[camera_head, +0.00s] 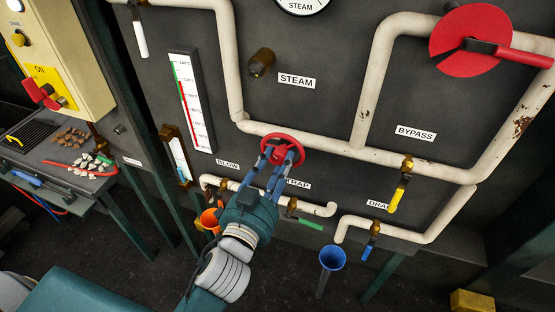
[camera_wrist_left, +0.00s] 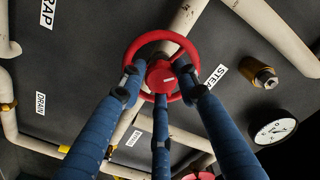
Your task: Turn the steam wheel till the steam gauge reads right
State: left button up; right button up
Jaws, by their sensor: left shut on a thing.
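The red steam wheel (camera_head: 286,136) sits on the cream pipe below the STEAM label (camera_head: 297,81); it fills the middle of the left wrist view (camera_wrist_left: 160,37). My left gripper (camera_head: 278,156) is shut on this wheel, its three blue fingers around the hub and at the rim. They also show in the left wrist view (camera_wrist_left: 158,86). The steam gauge (camera_head: 302,6) is cut off by the top edge in the head view. It is whole in the left wrist view (camera_wrist_left: 273,128), but too small to read surely. My right gripper is not in view.
A tall thermometer (camera_head: 207,122) with a red column hangs left of the wheel. A red bypass disc (camera_head: 458,28) is at upper right. A yellow-handled valve (camera_head: 397,196), a green lever (camera_head: 310,223) and a blue funnel (camera_head: 333,258) lie around and below the wheel.

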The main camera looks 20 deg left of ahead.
pick_arm(q)
jog(key=shift+a+f, duration=0.1)
jog(key=shift+f, duration=0.2)
jog(key=o, duration=0.9)
jog(key=shift+o, duration=1.1)
jog(key=shift+a+r, duration=0.1)
jog(key=shift+s, duration=0.15)
jog(key=s, duration=1.1)
jog(key=shift+s+a, duration=0.2)
jog(key=shift+s, duration=0.15)
